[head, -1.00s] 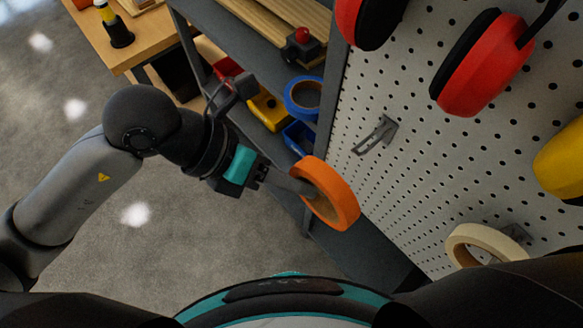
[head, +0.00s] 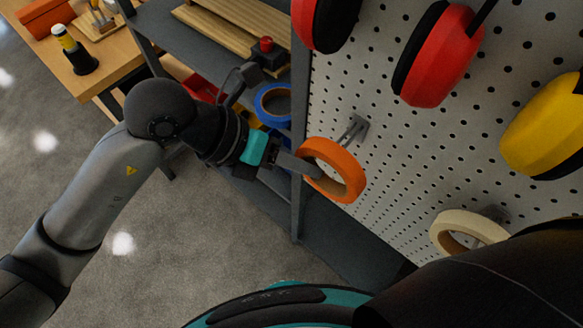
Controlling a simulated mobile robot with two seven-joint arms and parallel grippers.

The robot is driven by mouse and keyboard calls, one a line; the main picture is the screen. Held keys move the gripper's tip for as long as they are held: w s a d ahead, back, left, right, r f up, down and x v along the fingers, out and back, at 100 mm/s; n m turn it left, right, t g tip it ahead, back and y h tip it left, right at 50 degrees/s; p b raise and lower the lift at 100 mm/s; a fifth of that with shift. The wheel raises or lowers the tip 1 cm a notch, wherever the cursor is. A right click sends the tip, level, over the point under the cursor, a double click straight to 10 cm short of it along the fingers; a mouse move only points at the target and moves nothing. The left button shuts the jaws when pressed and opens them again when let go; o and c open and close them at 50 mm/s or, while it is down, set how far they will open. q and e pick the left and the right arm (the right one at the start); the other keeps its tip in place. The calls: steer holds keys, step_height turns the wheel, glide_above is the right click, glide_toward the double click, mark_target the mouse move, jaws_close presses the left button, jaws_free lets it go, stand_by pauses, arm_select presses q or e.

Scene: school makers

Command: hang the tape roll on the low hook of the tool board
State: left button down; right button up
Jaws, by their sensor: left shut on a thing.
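My left gripper (head: 308,169) is shut on the orange tape roll (head: 350,180), gripping the left side of its ring. The roll is held tilted in front of the white pegboard tool board (head: 395,150), with its opening partly visible. An empty metal hook (head: 355,130) sticks out of the board just above the roll. The hook's outer end meets the roll's upper rim in the picture; I cannot tell whether they touch or whether the hook enters the ring. My right gripper is not in view.
A cream tape roll (head: 470,228) hangs on another hook at the lower right. Red ear defenders (head: 440,60) and a yellow item (head: 545,128) hang above. Left of the board, a grey shelf unit (head: 298,185) holds a blue roll (head: 272,103) and wooden strips (head: 235,35).

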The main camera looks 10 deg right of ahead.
arm_select(q)
steer(key=shift+w+d+f+b, duration=0.2)
steer(key=shift+w+d+b, duration=0.05)
steer(key=shift+w+d, duration=0.3)
steer(key=shift+w+d+f+b, duration=0.25)
steer(key=shift+w+d, duration=0.15)
steer(key=shift+d, duration=0.25)
steer(key=shift+w+d+f+b, duration=0.2)
steer(key=shift+w+d+b, duration=0.05)
steer(key=shift+w+d, duration=0.3)
steer(key=c, duration=0.6)
jaws_free()
steer(key=shift+s, duration=0.1)
